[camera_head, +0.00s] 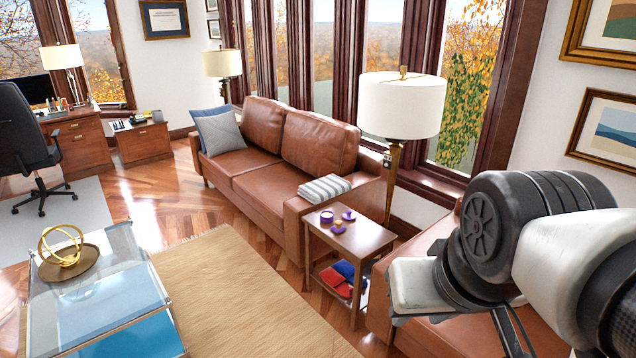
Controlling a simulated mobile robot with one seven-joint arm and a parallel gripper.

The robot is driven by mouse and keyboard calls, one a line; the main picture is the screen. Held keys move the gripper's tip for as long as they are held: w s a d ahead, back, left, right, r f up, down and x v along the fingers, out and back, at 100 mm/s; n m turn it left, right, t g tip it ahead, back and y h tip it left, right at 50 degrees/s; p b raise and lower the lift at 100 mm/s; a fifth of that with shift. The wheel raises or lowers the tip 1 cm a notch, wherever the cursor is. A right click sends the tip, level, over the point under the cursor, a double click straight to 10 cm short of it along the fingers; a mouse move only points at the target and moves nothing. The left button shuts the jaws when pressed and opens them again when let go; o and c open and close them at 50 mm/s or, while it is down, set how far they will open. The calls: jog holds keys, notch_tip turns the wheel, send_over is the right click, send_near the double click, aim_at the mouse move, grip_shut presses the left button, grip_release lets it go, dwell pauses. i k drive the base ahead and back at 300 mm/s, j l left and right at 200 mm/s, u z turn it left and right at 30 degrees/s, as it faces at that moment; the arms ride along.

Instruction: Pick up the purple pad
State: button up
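Small purple items stand on the wooden side table (376,238) in front of the sofa's right arm. One is a round, short purple piece (327,216) at the left. Another is a purple piece with an orange-tan part (348,215) at the right. A flatter purple piece (338,228) lies nearer the front edge. They are too small to tell for sure which one is the purple pad. My arm fills the lower right, right of the side table and apart from it. No fingers of my gripper show.
Red and blue items (342,274) lie on the table's lower shelf. A brown leather sofa (235,170) with a folded striped cloth (324,188) stands behind left. A floor lamp (402,105) rises behind the table. A glass coffee table (105,290) stands left; the rug (235,295) between is clear.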

aim_at(338, 228)
jog(key=i+z, duration=0.1)
jog(key=z, duration=0.3)
jog(key=i+j+z, duration=0.1)
jog(key=z, duration=0.35)
jog(key=i+j+z, duration=0.2)
jog(key=j, duration=0.15)
jog(key=i+j+z, duration=0.15)
jog(key=j, duration=0.2)
jog(key=i+j+z, duration=0.2)
jog(key=j, duration=0.15)
jog(key=i+j+z, duration=0.1)
jog(key=j, duration=0.45)
jog(key=i+j+z, duration=0.15)
jog(key=j, duration=0.4)
jog(key=i+j, duration=0.1)
jog(key=j, duration=0.35)
jog(key=i+j, duration=0.1)
jog(key=j, duration=0.4)
jog(key=i+j, duration=0.1)
jog(key=j, duration=0.35)
jog(key=i+j, duration=0.1)
jog(key=j, duration=0.35)
